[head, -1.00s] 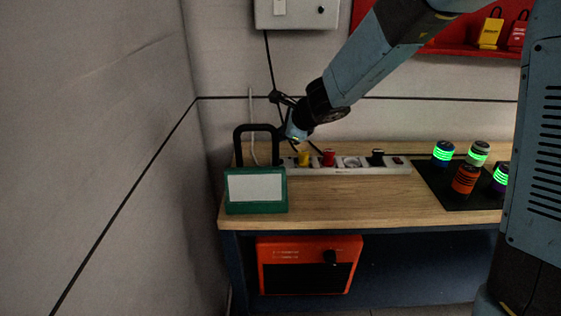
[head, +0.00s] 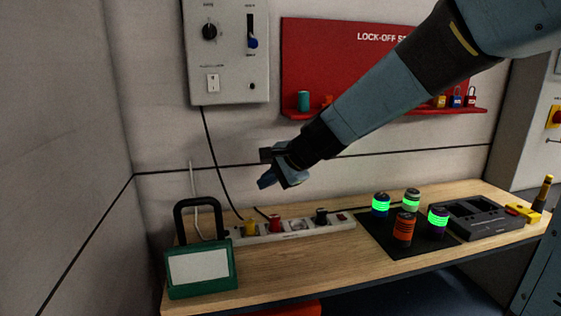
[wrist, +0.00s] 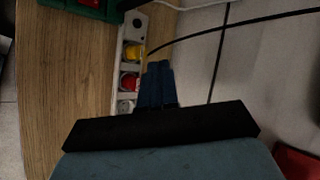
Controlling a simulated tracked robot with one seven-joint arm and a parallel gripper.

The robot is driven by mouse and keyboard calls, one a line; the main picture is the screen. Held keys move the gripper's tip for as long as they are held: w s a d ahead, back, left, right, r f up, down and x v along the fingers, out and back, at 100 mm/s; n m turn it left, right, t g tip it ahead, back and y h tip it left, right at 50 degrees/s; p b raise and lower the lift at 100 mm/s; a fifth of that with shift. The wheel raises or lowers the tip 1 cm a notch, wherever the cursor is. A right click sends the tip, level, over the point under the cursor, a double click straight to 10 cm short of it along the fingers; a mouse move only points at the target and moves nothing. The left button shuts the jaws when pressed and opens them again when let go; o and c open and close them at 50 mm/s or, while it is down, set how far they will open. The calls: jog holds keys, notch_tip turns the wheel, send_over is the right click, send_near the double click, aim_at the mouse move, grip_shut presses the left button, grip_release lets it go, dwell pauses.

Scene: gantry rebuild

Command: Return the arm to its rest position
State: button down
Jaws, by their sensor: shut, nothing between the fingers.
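My gripper (head: 268,181) is in the air above the back of the bench, in front of the wall, and holds nothing. In the wrist view its two blue fingers (wrist: 159,84) lie side by side, closed together. Below it in the head view is a white power strip (head: 265,237) with a yellow plug (head: 250,228), a red plug (head: 275,223) and a black plug (head: 321,216). My arm reaches in from the upper right and hides part of the red board behind it.
A green padlock-shaped case (head: 203,283) stands at the bench's left. Several banded cylinders stand on a black mat (head: 375,233), beside a dark grey tray unit (head: 478,222). A grey control box (head: 226,80) and a red lock-off board (head: 310,60) hang on the wall. The bench front (head: 290,272) is clear.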

jog(key=s+d+r+n+h, duration=0.1)
jog(key=s+d+n+h, duration=0.3)
jog(key=s+d, duration=0.6)
jog(key=s+d+r+n+h, duration=0.2)
jog(key=s+d+n, duration=0.3)
jog(key=s+d, duration=0.5)
jog(key=d+h, duration=0.1)
jog(key=d, duration=0.6)
jog(key=shift+h, duration=0.4)
